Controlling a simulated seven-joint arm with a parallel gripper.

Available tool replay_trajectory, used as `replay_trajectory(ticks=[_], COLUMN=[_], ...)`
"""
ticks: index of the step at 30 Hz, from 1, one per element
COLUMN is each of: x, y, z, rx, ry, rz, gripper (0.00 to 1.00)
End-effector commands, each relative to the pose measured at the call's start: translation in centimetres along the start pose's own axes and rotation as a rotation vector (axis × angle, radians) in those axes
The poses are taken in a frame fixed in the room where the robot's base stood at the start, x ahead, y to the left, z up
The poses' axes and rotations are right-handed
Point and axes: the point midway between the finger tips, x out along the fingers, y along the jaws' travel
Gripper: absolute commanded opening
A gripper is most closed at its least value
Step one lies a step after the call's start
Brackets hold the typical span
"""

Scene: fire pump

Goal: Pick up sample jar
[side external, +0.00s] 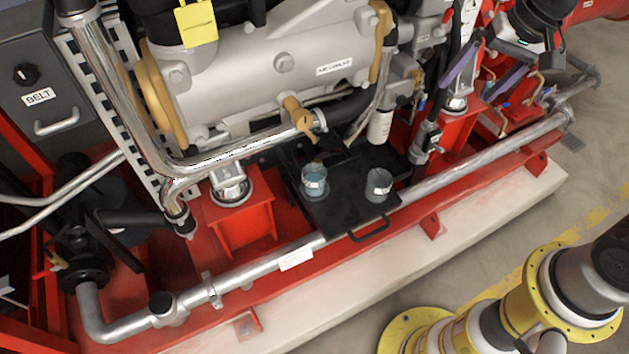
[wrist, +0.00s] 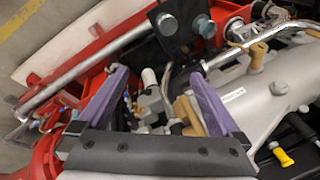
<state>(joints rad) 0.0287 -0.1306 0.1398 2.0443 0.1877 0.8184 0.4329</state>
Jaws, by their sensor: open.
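Two small blue-grey jars stand upright on a black tray (side external: 340,215) in the side external view. The left jar (side external: 314,183) has a tan thing at its top; the right jar (side external: 379,187) stands closer to my gripper. I cannot tell which is the sample jar. In the wrist view both jars, one (wrist: 166,23) and the other (wrist: 205,26), show small near the top edge on the tray (wrist: 176,48). My gripper (side external: 466,92) is at the upper right, well apart from the jars. Its purple fingers are spread and empty, also in the wrist view (wrist: 153,86).
A grey engine (side external: 255,85) stands behind the tray. A chrome pipe (side external: 235,155) and a tan valve handle (side external: 300,115) lie close behind the left jar. A white cylinder (side external: 380,127) stands behind the right jar.

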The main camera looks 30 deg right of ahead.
Motion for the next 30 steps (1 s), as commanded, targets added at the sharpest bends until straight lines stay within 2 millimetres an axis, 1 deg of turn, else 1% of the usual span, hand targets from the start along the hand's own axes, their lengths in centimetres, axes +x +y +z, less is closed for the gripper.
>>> replay_trajectory(ticks=[1,5,6,8,9,11,12,14,15,17,18,21,24,25,27,30], x=[2.0,6.7,8.3,10.9,12.7,15.5,17.4,20.4,22.4,25.3,27.1,30.9,33.5,34.0,34.8,35.2], y=[-0.7,-2.1,-2.5,-2.9,-3.1,-3.3,-3.3,-3.2,-3.1,-2.8,-2.5,-1.9,-1.4,-1.3,-1.2,-1.6], z=[-1.4,-4.2,-5.0,-6.0,-6.7,-7.5,-8.0,-8.5,-8.7,-8.9,-9.0,-8.9,-8.6,-8.6,-8.5,-8.1], rx=[0.065,0.236,0.289,0.369,0.423,0.503,0.557,0.639,0.692,0.77,0.818,0.919,0.989,1.002,1.025,1.035], ry=[-0.031,-0.09,-0.106,-0.132,-0.149,-0.173,-0.187,-0.21,-0.224,-0.242,-0.252,-0.274,-0.286,-0.288,-0.291,-0.293], rz=[0.007,0.018,0.022,0.032,0.039,0.052,0.061,0.077,0.089,0.105,0.117,0.142,0.16,0.162,0.168,0.171], gripper=[1.0,1.0,1.0,1.0,1.0,1.0,1.0,1.0,1.0,1.0,1.0,1.0,1.0,1.0,1.0,1.0])
